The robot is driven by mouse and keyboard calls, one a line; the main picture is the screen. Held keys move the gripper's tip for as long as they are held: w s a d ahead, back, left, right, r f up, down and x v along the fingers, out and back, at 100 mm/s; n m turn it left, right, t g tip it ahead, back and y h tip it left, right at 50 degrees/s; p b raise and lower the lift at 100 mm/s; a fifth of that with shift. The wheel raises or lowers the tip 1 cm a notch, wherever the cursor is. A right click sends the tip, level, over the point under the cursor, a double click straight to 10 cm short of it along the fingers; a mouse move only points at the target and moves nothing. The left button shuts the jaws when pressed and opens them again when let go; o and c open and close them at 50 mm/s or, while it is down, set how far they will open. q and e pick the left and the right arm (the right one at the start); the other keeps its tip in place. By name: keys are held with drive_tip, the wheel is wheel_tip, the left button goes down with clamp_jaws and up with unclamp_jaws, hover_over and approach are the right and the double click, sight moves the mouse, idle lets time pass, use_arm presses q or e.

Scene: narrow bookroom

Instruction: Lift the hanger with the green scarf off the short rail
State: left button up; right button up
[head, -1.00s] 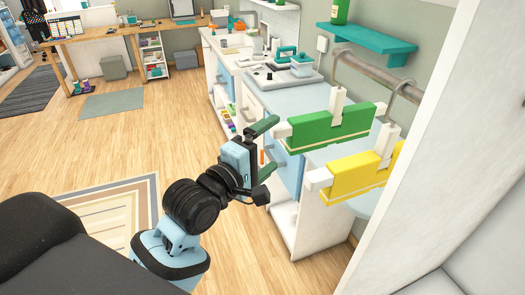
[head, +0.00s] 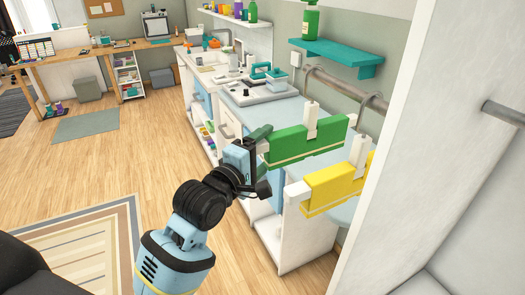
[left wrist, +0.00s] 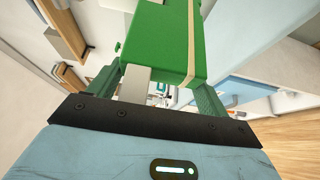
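The green scarf (head: 290,146) is a folded block on a white hanger (head: 312,118) that hangs from the short grey rail (head: 340,88). A second hanger with a yellow scarf (head: 328,190) hangs nearer on the same rail. My left gripper (head: 262,158) is at the left end of the green scarf's hanger. In the left wrist view, its two green fingers (left wrist: 160,92) stand apart on either side of the hanger's pale end (left wrist: 134,85). A gap shows beside the right finger. The green scarf (left wrist: 165,40) is just beyond. My right gripper is out of view.
A teal shelf (head: 335,54) with a green bottle is on the wall above the rail. A white panel (head: 395,150) stands close on the right. A counter (head: 262,112) lies behind the scarves. Open wooden floor (head: 120,165) is to the left.

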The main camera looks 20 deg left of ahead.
use_arm(q)
drive_tip(key=c, duration=0.5)
drive_tip(key=shift+r, duration=0.35)
